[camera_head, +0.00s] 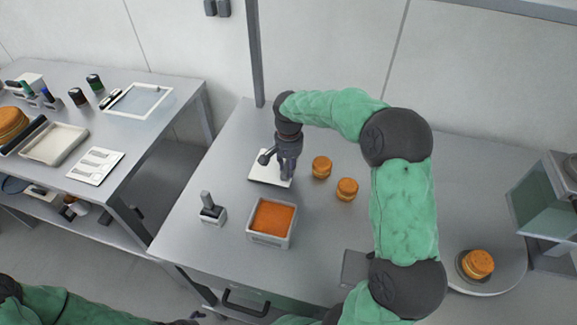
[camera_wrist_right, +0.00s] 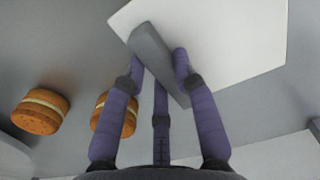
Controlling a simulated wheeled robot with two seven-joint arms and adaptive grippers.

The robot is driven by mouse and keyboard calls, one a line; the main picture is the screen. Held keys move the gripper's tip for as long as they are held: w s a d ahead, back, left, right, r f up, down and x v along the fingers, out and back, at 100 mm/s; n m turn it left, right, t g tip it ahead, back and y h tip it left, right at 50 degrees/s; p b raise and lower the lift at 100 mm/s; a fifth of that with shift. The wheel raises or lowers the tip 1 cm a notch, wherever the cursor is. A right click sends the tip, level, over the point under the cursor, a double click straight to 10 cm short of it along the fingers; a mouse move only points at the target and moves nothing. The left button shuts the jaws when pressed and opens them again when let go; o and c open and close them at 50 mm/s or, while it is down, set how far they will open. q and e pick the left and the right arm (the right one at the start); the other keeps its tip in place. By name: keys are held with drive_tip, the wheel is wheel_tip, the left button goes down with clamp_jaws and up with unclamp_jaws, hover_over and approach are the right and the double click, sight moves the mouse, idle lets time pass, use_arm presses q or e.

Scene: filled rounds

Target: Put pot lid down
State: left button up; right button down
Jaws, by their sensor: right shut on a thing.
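The pot lid (camera_head: 262,168) is a flat white square with a grey bar handle (camera_wrist_right: 152,52). My right gripper (camera_head: 289,172) is shut on this handle, with its purple fingers on both sides of the bar in the wrist view (camera_wrist_right: 160,68). The lid is over the back middle of the table, roughly level; I cannot tell whether it touches the surface. A square pot (camera_head: 268,241) with orange filling stands uncovered in front of it. My left arm shows only at the bottom left, and its gripper is outside the view.
Two filled rounds (camera_head: 321,167) (camera_head: 347,189) stand right of the lid. A small grey tool with an upright handle (camera_head: 210,209) stands left of the pot. Another round (camera_head: 478,264) is on a plate at the right. The table (camera_head: 225,160) is clear left of the lid.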

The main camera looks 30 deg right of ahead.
drive_tip(key=shift+f, duration=0.1)
drive_tip(key=c, duration=1)
unclamp_jaws()
wheel_tip(320, 180, up, 12)
drive_tip(key=p, duration=0.3)
